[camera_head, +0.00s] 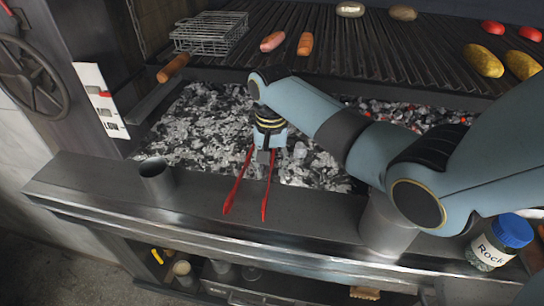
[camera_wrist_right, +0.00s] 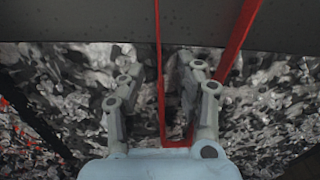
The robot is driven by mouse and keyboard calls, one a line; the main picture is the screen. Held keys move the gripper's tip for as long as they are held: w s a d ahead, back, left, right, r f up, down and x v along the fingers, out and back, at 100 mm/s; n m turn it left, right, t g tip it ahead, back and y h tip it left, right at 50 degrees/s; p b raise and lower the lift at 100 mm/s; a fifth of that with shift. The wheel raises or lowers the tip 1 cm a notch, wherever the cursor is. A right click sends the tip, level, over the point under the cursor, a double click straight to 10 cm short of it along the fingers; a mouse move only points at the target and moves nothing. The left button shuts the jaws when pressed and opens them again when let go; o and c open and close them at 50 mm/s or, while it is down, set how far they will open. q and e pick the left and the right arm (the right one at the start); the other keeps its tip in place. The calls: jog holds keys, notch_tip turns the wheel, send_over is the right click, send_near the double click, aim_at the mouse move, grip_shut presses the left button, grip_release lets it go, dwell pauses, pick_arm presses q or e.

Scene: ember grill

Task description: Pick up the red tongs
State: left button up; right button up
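The red tongs (camera_head: 238,183) lie with their two arms spread over the front ledge, ends toward the front edge. Their joined end is at the coals' side, under my right gripper (camera_head: 265,155). In the right wrist view, the tongs (camera_wrist_right: 178,143) show as a narrow red U. My right gripper (camera_wrist_right: 160,62) is open there, with one tong arm between its fingers and a gap visible on both sides. The other tong arm passes partly behind the right finger. Contact with the tongs cannot be made out. My left gripper is not in view.
Grey coals (camera_head: 205,115) fill the bed behind the ledge (camera_head: 320,215). The grill grate (camera_head: 350,45) above holds sausages, potatoes and tomatoes. A wire basket (camera_head: 210,35) sits at its left. A metal cup (camera_head: 157,180) stands left, another (camera_head: 385,230) right, beside a blue-lidded jar (camera_head: 492,243).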

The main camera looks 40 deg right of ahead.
jog(key=shift+c, duration=0.4)
grip_shut()
jog(key=shift+r, duration=0.2)
